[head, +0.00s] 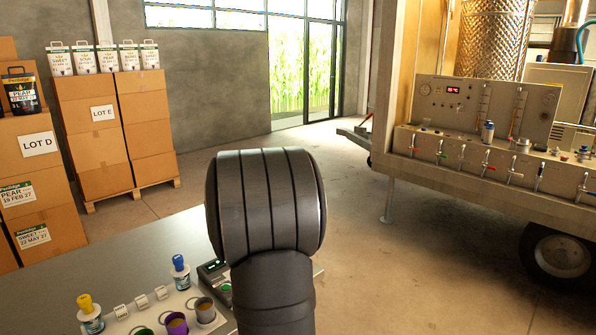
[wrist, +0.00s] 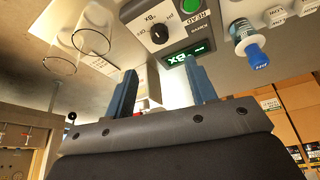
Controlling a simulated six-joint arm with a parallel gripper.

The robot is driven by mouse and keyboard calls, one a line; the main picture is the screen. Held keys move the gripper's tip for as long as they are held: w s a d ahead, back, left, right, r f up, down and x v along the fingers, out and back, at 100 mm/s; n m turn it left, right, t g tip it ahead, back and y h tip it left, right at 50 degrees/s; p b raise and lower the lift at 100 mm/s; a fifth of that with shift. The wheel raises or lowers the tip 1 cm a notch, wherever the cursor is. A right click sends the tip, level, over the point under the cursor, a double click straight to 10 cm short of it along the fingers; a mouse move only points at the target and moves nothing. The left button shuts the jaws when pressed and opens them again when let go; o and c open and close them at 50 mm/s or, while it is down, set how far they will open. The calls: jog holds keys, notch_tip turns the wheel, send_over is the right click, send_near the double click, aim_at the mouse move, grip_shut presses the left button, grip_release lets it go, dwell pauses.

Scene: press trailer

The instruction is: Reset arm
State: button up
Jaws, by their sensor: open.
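My gripper (wrist: 163,86) shows in the wrist view with its two blue fingers apart and nothing between them. Beyond the fingers is a grey meter (wrist: 165,28) with a black dial, a green button and a lit green display. In the head view, my dark arm fills the middle and hides the gripper. The meter (head: 215,270) shows there only in part, just left of my arm.
The grey bench (head: 150,245) carries a yellow-capped bottle (head: 92,318), a blue-capped bottle (head: 181,275) and several cups. Clear glass vessels (wrist: 90,35) stand near the meter. Stacked cartons (head: 98,130) stand left; the trailer (head: 480,150) stands right. Open floor lies between.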

jog(key=x, duration=1.1)
jog(key=shift+w+a+f, duration=0.1)
jog(key=shift+w+f, duration=0.05)
jog(key=shift+f, duration=0.1)
jog(key=v, duration=1.7)
jog(key=x, duration=1.6)
jog(key=shift+w+f, duration=0.1)
jog(key=shift+f, duration=0.3)
jog(key=shift+w+a+f, duration=0.1)
jog(key=shift+w, duration=0.05)
jog(key=shift+n, duration=0.4)
jog(key=n+y, duration=0.1)
jog(key=n, duration=0.1)
jog(key=n+g, duration=0.1)
jog(key=n, duration=0.2)
jog(key=shift+y, duration=0.4)
jog(key=n+g, duration=0.1)
jog(key=n, duration=0.2)
jog(key=n+g, duration=0.1)
jog(key=n, duration=0.2)
jog(key=shift+w+g, duration=0.2)
jog(key=shift+g, duration=0.2)
